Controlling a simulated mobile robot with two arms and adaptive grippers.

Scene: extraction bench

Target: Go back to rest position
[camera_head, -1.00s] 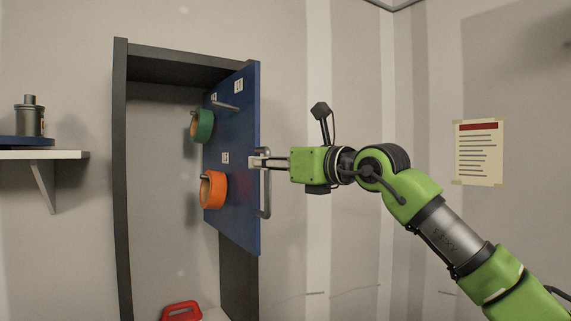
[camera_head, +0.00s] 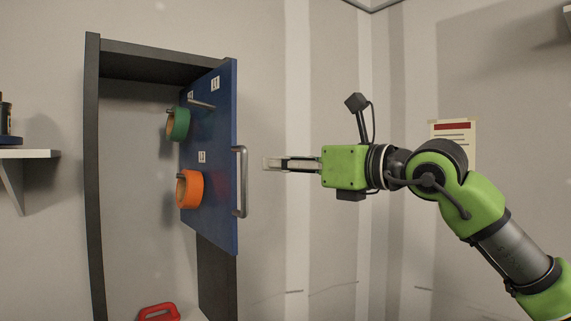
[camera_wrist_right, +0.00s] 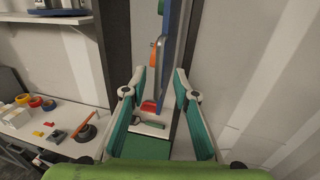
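My right gripper (camera_head: 268,163) is to the right of the open blue cabinet door (camera_head: 222,130), clear of its metal handle (camera_head: 241,182). In the right wrist view my right gripper (camera_wrist_right: 160,85) has its two fingers spread apart with nothing between them. The door's edge lies beyond the fingers there. A green tape roll (camera_head: 178,124) and an orange tape roll (camera_head: 190,188) hang on pegs on the door's inner side. My left gripper is in neither view.
The dark cabinet frame (camera_head: 93,180) stands left of the door, with a red object (camera_head: 159,312) low inside. A white shelf (camera_head: 30,154) is at far left. A bench (camera_wrist_right: 60,120) with several small coloured items shows in the wrist view. A paper notice hangs right.

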